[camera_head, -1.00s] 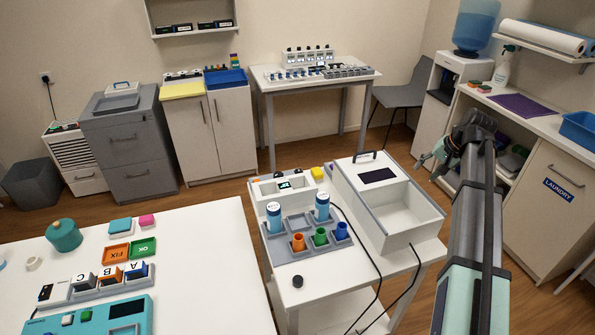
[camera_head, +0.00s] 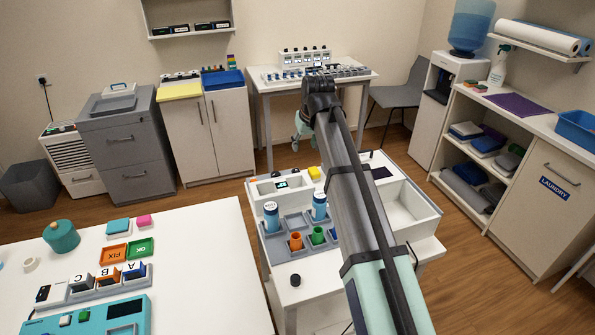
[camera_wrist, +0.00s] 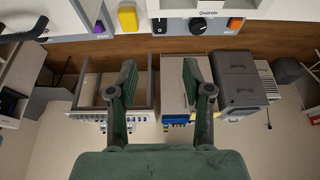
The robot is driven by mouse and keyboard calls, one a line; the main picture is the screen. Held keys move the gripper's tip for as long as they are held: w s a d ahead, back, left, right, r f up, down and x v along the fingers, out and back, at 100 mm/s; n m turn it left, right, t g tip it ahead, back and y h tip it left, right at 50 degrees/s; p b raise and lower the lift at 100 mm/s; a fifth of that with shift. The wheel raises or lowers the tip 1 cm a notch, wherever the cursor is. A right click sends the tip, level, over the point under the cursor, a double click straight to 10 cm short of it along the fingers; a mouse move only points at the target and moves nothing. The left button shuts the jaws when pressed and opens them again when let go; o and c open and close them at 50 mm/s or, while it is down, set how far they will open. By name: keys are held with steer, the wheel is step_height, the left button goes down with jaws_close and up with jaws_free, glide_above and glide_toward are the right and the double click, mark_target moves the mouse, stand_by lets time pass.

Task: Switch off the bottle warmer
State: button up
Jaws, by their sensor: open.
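A white unit (camera_head: 262,191) with a small display stands at the back left of the small white table, behind two blue-and-white bottles; it appears to be the bottle warmer, though its label is not readable in the head view. In the head view my arm hides much of the gripper.
A yellow block (camera_head: 315,173) sits beside the white unit; it also shows in the wrist view (camera_wrist: 127,17). A large open white box (camera_head: 420,204) stands to the right, partly behind my arm. Orange and green cups stand in a grey rack. Floor lies open behind the table.

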mark_target(299, 170)
steer(key=p+x, duration=0.3)
steer(key=x, duration=1.3)
steer(key=shift+w+f, duration=0.1)
steer(key=shift+f, duration=0.2)
steer(key=shift+p, duration=0.3)
jaws_close()
